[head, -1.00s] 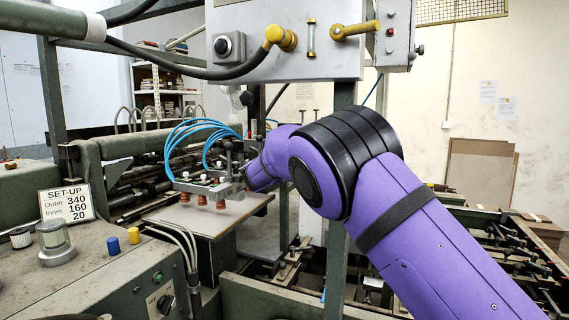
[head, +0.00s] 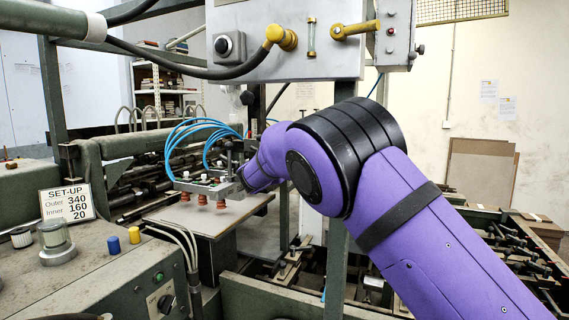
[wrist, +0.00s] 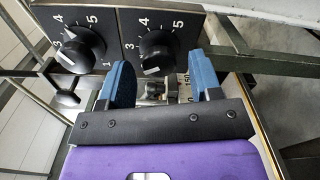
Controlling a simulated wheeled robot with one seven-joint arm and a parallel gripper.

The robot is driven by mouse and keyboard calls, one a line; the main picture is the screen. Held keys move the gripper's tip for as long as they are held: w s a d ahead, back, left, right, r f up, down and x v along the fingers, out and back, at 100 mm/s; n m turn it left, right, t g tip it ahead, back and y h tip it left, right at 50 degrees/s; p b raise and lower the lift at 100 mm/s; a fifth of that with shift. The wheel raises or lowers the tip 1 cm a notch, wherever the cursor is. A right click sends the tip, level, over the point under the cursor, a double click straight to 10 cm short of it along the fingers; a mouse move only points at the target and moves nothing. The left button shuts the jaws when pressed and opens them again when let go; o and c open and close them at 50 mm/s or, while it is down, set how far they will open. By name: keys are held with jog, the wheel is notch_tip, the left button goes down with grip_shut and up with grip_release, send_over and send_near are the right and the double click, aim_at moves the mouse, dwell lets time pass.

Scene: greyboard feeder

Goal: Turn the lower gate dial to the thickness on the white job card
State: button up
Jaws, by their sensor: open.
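The white job card (head: 67,204) stands at the left in the head view; it reads SET-UP, Outer 340, Inner 160, and a further 20. In the wrist view two black dials sit side by side on dark plates with white numerals. I cannot tell for sure which is the lower gate dial. My gripper (wrist: 161,62) is open and empty, its blue fingers apart just in front of the right dial, whose lower numerals are hidden. The head view hides my gripper.
A bar with suction cups (head: 207,188) and blue hoses is near my forearm. A green console (head: 105,275) with a glass jar, a blue cap and a yellow cap is at the left. A grey control box (head: 285,45) hangs above. Metal rails surround the dials.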

jog(key=v, duration=0.9)
